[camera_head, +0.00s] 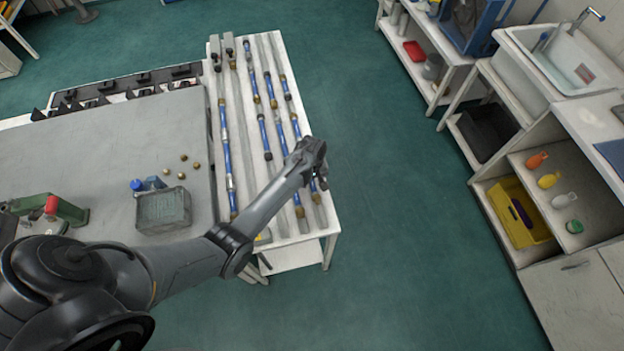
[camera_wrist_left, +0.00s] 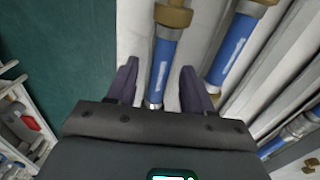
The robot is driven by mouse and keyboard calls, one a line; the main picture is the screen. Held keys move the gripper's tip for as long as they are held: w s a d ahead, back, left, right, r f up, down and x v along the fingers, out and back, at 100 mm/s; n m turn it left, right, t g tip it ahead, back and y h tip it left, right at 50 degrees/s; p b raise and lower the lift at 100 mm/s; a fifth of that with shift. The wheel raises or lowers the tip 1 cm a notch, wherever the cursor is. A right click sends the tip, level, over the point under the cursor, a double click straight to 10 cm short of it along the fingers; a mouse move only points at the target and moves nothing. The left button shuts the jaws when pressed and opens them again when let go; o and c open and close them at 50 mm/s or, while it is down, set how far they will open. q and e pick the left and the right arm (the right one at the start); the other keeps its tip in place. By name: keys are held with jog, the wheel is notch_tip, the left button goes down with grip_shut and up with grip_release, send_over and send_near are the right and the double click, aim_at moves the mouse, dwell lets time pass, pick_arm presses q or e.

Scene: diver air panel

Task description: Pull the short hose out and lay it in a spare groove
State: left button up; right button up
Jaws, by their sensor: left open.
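Several blue hoses with brass and dark fittings lie in the long grooves of a white rack table (camera_head: 331,228). A long hose (camera_head: 227,150) lies near the left, and shorter pieces such as one hose (camera_head: 264,134) lie in the middle. I cannot tell which one is meant as the short hose. My left gripper (camera_head: 320,183) is over the table's right edge. In the left wrist view my open gripper (camera_wrist_left: 158,88) has its fingers on either side of a blue hose end (camera_wrist_left: 165,62) with a brass fitting (camera_wrist_left: 173,15). Touch is not clear. Bare grey grooves show between hoses.
A grey workbench (camera_head: 90,150) adjoins on the left, with a grey box (camera_head: 163,210) and several brass pieces. A second hose (camera_wrist_left: 231,65) lies close beside the right finger. Open green floor lies right of the rack, before the sink (camera_head: 550,62) and shelves.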

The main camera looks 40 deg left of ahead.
pick_arm(q)
notch_tip(320, 180, up, 11)
jog(key=p, duration=0.1)
jog(key=s+d+r+m+t, duration=0.1)
jog(key=s+d+r+m, duration=0.25)
jog(key=s, duration=0.55)
jog(key=s+d+r+m+t, duration=0.1)
jog(key=s+d+r+m, duration=0.1)
jog(key=s+d+m, duration=0.45)
jog(key=s+d+r+m+t, duration=0.1)
jog(key=s+r+m+t, duration=0.15)
jog(key=s, duration=0.75)
notch_tip(320, 180, up, 16)
jog(key=p, duration=1.6)
jog(key=shift+w+g+p, duration=0.25)
jog(key=shift+g+p, duration=0.05)
jog(key=shift+g, duration=0.15)
jog(key=shift+r+m, duration=0.1)
jog(key=shift+m, duration=0.15)
